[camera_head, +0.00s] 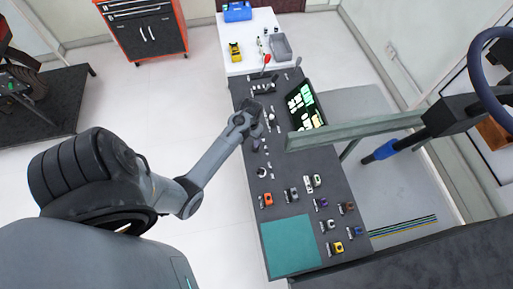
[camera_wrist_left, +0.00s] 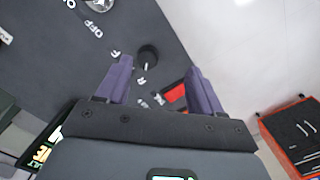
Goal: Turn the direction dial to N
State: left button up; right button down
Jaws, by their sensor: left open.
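The direction dial, a small round black knob (camera_wrist_left: 148,54), shows in the left wrist view on the dark panel, with white letters printed around its side. A small white mark shows at its lower edge; I cannot tell for certain which letter it points to. My left gripper (camera_wrist_left: 159,65) is open, with its two purple fingers on either side below the knob and nothing between them. Whether a finger touches the knob I cannot tell. In the head view, my left gripper (camera_head: 256,112) is over the left edge of the panel and hides the dial. My right gripper is not in view.
The long dark panel (camera_head: 262,218) holds several small switches and knobs, a lit screen (camera_head: 304,106) and a teal mat (camera_head: 290,246). A red-topped lever (camera_head: 266,59) stands at its far end. A grey-green beam (camera_head: 350,132) crosses its right side. A red cabinet (camera_head: 142,30) stands farther off.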

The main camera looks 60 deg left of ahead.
pick_arm(q)
jog(key=shift+t, duration=0.3)
jog(key=w+f, duration=0.1)
jog(key=f, duration=0.2)
jog(key=w+f, duration=0.1)
jog(key=f, duration=0.2)
jog(key=w+f+b, duration=0.1)
jog(key=f, duration=0.2)
jog(key=shift+f, duration=0.2)
